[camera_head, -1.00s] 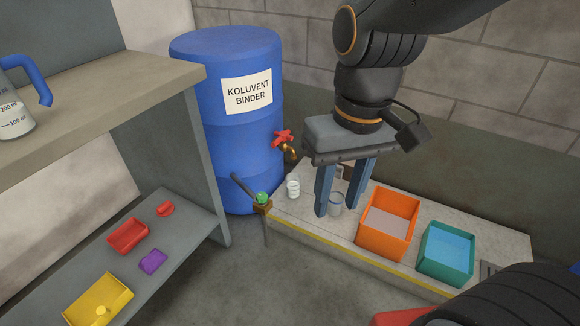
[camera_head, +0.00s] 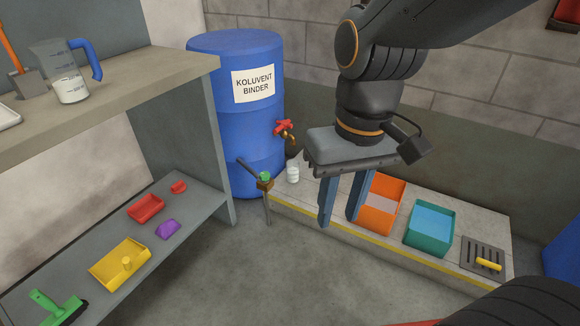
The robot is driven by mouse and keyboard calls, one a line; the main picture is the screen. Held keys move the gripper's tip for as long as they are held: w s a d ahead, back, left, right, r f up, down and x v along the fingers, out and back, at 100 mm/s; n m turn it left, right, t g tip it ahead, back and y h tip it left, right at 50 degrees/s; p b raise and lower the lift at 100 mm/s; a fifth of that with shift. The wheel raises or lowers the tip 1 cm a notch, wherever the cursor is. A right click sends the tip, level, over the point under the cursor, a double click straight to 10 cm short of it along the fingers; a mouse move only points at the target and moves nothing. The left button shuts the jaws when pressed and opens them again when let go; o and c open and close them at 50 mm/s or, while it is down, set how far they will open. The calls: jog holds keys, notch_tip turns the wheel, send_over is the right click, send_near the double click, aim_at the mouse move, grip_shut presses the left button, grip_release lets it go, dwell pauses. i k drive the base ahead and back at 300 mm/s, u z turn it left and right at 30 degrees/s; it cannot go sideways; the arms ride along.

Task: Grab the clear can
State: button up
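My gripper (camera_head: 341,218) hangs in front of the raised platform, fingers pointing down and spread apart. No object shows between its fingertips. I cannot make out the clear can now; the gripper's fingers cover part of the platform left of the orange bin, so it may be hidden there. A small white cup-like can (camera_head: 293,174) stands on the platform's left end, left of my gripper and apart from it.
An orange bin (camera_head: 398,190) and a teal bin (camera_head: 411,240) stand on the platform (camera_head: 345,228). A blue drum (camera_head: 232,140) with a tap is behind left. A shelf unit (camera_head: 190,70) fills the left. Open floor lies in front.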

aim_at(293, 172)
jog(key=u, duration=0.45)
jog(key=i, duration=1.1)
jog(key=z, duration=0.35)
